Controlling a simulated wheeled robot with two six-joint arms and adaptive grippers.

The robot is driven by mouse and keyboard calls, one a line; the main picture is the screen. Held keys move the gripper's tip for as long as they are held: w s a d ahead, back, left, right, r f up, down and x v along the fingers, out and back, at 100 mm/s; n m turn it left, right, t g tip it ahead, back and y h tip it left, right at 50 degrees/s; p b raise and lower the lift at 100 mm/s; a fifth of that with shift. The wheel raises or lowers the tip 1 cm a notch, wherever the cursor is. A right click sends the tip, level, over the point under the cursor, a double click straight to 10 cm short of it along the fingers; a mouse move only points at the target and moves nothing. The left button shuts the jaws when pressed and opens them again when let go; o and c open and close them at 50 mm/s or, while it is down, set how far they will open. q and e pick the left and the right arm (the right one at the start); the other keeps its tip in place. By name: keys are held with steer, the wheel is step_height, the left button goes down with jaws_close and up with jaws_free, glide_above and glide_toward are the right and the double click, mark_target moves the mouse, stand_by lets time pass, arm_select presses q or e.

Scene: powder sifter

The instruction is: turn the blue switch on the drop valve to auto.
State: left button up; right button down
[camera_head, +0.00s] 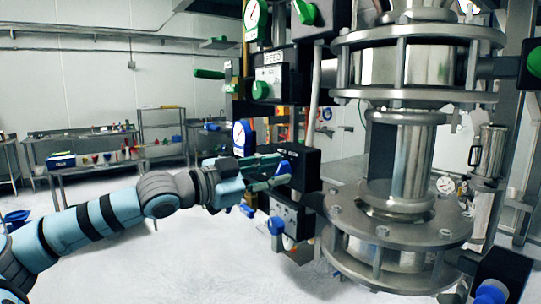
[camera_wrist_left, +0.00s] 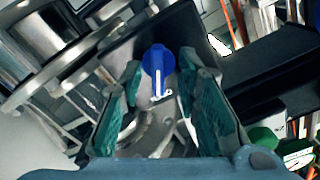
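My left gripper (camera_head: 272,172) is at the front of a black switch box (camera_head: 303,165) left of the metal column. In the left wrist view my gripper (camera_wrist_left: 161,82) has its two green fingers apart, one on each side of a blue switch (camera_wrist_left: 158,60). The switch has a white pointer line along it. I see a gap on both sides of the switch, so the fingers do not appear to press on it. In the head view the gripper largely hides this switch. The box's label is too small to read. My right gripper is not in view.
Another box with a blue switch (camera_head: 276,226) sits just below the gripper. A box with a green knob (camera_head: 261,90) and a round gauge (camera_head: 243,138) are nearby. The flanged metal column (camera_head: 400,160) stands close on the right.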

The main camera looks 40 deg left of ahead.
arm_select(q)
steer(key=shift+d, duration=0.15)
steer(key=shift+c, duration=0.4)
steer(key=shift+f, duration=0.1)
jaws_close()
